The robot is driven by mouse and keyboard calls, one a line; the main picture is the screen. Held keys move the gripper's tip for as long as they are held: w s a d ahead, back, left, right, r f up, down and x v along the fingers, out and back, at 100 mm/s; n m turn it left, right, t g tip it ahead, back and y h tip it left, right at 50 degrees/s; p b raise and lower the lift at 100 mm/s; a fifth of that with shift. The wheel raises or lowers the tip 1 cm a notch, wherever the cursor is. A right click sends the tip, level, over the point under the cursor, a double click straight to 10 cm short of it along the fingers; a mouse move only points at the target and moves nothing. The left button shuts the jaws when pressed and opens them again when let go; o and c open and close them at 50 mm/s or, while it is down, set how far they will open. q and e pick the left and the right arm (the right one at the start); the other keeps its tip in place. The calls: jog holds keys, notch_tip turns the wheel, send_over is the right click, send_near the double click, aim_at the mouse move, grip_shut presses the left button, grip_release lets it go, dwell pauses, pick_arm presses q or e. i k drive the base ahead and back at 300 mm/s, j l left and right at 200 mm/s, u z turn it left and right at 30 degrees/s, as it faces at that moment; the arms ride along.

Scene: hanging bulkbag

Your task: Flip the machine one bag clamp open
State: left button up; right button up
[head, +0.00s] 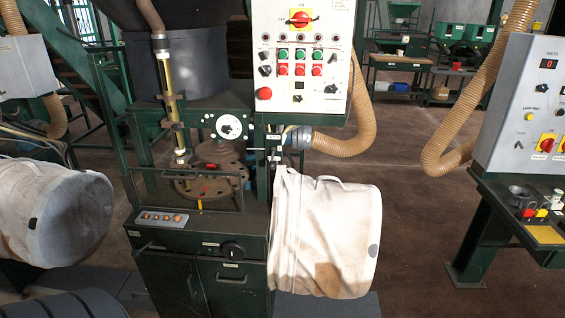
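A white bulk bag (325,235) hangs at the right side of the green central machine (205,230), its closed end facing right. A second whitish bag (50,215) hangs at the left edge of the view. Small dark and light fittings (276,150) sit on the machine just above the central bag's upper left corner. I cannot tell which fitting is the bag clamp, or whether it is open or shut. Neither of my grippers shows in the head view.
A control panel (301,55) with buttons stands above the machine. A tan corrugated hose (350,140) runs beside it. Another control cabinet (530,110) and table (520,210) stand at right. The brown floor (420,220) between them is clear. Benches (400,75) stand at the back.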

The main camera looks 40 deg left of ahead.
aim_at(271, 165)
jog(key=j+u, duration=0.1)
jog(key=u, duration=0.3)
jog(key=j+u, duration=0.1)
jog(key=u, duration=0.3)
jog(key=j+u, duration=0.1)
jog(key=u, duration=0.3)
jog(key=j+u, duration=0.1)
jog(key=u, duration=0.3)
